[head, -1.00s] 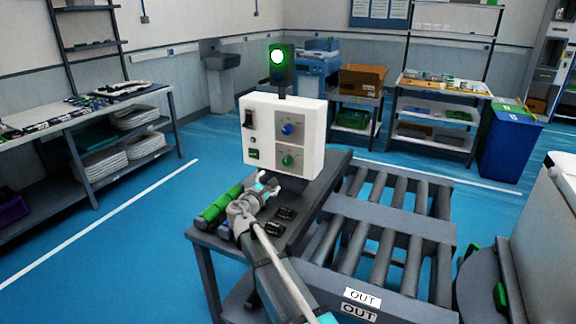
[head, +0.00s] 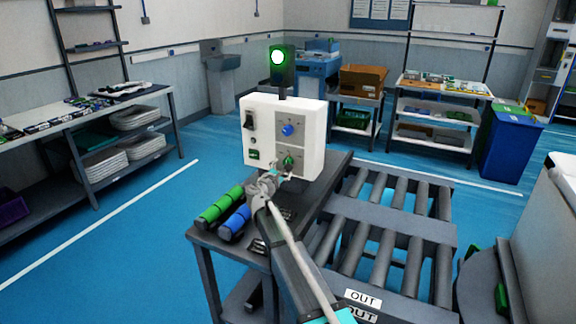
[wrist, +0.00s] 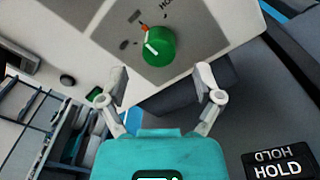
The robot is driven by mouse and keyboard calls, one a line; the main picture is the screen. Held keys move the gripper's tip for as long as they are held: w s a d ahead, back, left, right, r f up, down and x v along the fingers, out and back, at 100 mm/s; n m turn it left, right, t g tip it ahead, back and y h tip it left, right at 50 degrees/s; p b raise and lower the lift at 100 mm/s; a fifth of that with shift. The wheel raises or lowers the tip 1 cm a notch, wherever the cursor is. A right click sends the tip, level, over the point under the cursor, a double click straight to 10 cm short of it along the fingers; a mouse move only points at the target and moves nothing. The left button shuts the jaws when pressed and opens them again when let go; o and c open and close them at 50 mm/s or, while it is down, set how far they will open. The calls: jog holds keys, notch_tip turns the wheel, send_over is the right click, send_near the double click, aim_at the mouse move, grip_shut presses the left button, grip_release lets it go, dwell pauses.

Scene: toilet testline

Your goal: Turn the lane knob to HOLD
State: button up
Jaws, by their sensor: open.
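The white control box (head: 257,134) stands on the dark table with a blue knob (head: 288,130) above and a green knob (head: 289,161) below on its front. In the wrist view the green knob (wrist: 158,46) has a pale pointer line and sits on a grey plate. Part of a HOLD label (wrist: 166,8) shows beside it, cut by the top edge; an orange mark is near the knob's rim. My gripper (wrist: 161,84) is open and empty, its fingers apart just short of the green knob. In the head view my gripper (head: 284,172) is just below and in front of that knob.
A green cylinder (head: 221,204) and a blue cylinder (head: 236,221) lie on the table left of my arm. A black HOLD plate (wrist: 281,163) lies at the lower right of the wrist view. Roller conveyors (head: 375,230) stand right of the table. A signal lamp (head: 279,58) glows green above the box.

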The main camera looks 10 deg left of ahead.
jog(key=shift+x, duration=1.85)
jog(key=c, duration=1.1)
jog(key=shift+d, duration=0.2)
jog(key=shift+c, duration=0.2)
jog(key=shift+a, duration=0.1)
